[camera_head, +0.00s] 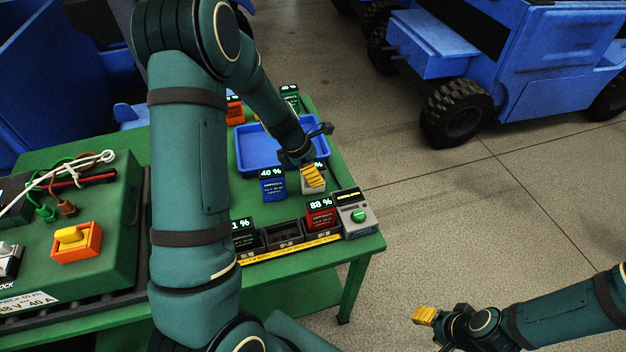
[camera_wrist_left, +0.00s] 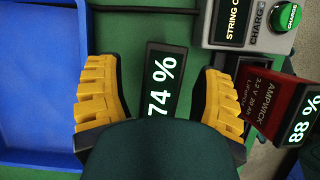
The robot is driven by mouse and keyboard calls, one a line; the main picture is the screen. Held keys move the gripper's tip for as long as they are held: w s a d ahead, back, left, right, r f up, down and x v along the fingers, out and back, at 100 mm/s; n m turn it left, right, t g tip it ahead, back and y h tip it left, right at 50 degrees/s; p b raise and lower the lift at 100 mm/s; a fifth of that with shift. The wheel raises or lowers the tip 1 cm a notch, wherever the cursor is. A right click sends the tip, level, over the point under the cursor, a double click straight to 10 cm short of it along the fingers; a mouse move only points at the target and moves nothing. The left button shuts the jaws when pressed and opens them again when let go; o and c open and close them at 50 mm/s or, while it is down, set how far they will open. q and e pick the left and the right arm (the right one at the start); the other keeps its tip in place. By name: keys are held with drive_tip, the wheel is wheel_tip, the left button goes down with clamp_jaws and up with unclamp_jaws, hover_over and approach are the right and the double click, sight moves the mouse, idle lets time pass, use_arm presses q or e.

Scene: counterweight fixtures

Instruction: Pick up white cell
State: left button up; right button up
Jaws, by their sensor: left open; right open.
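The white cell (camera_head: 313,188) stands on the green table, just right of a blue cell (camera_head: 273,188) marked 40 %. My left gripper (camera_head: 312,175) is right over the white cell and hides much of it. In the left wrist view, the open yellow fingers (camera_wrist_left: 160,100) lie on either side of a black display (camera_wrist_left: 165,78) reading 74 %, with gaps on both sides. The cell's body under that display is hidden there. My right gripper (camera_head: 425,315) is open and empty, away from the table over the floor.
A blue tray (camera_head: 246,150) lies behind the cells. In front stands a rack with a red cell (camera_head: 320,217) at 88 % and a grey charger box (camera_head: 356,217) with a green button. Orange and green cells stand at the back. The red cell is close to one finger.

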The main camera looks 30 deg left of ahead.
use_arm(q)
drive_tip(key=shift+s, duration=0.1)
clamp_jaws()
drive_tip(key=shift+r, duration=0.1)
